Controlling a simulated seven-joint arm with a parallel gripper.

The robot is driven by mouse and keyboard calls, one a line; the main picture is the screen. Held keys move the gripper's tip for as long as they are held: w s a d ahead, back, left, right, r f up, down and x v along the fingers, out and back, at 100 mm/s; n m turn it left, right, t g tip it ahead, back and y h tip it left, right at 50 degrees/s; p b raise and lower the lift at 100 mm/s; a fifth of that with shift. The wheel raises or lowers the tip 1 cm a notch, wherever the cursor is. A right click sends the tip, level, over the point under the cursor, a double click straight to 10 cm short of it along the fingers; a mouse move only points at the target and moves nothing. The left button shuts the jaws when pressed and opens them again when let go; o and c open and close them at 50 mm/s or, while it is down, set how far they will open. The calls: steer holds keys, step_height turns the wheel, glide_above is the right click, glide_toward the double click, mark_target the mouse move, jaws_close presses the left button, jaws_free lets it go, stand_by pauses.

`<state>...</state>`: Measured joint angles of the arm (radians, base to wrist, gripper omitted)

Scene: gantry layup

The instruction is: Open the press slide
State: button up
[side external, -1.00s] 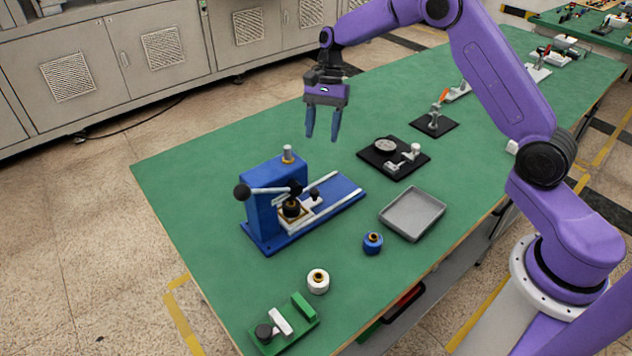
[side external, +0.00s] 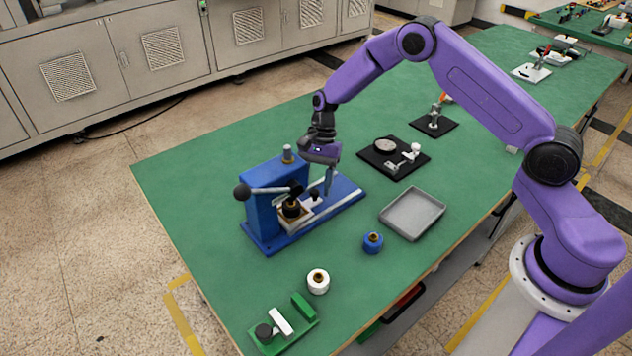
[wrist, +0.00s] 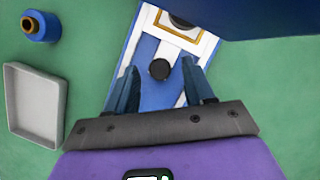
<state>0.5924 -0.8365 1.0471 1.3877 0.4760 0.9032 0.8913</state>
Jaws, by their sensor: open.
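The blue press (side external: 268,215) stands on the green table with its lever at the left. Its slide (side external: 325,208) has white rails on a blue base, and a black knob (side external: 314,193) stands on it. A square holder with a dark, brass-rimmed part (side external: 291,208) sits under the press head. My gripper (side external: 324,188) is open and points down over the slide by the knob. In the wrist view the knob (wrist: 159,69) lies between the two spread fingers (wrist: 159,72), touching neither. I cannot tell the exact fingertip height. The press body hides part of the holder.
A grey tray (side external: 412,213) and a blue cylinder (side external: 373,243) are right of the press. A white cylinder (side external: 318,281) and a green fixture (side external: 284,325) are in front. A black plate fixture (side external: 393,157) stands behind the tray. The left of the table is clear.

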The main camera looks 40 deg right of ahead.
jaws_close()
steer(key=d, duration=0.8)
jaws_free()
steer(key=v, duration=1.7)
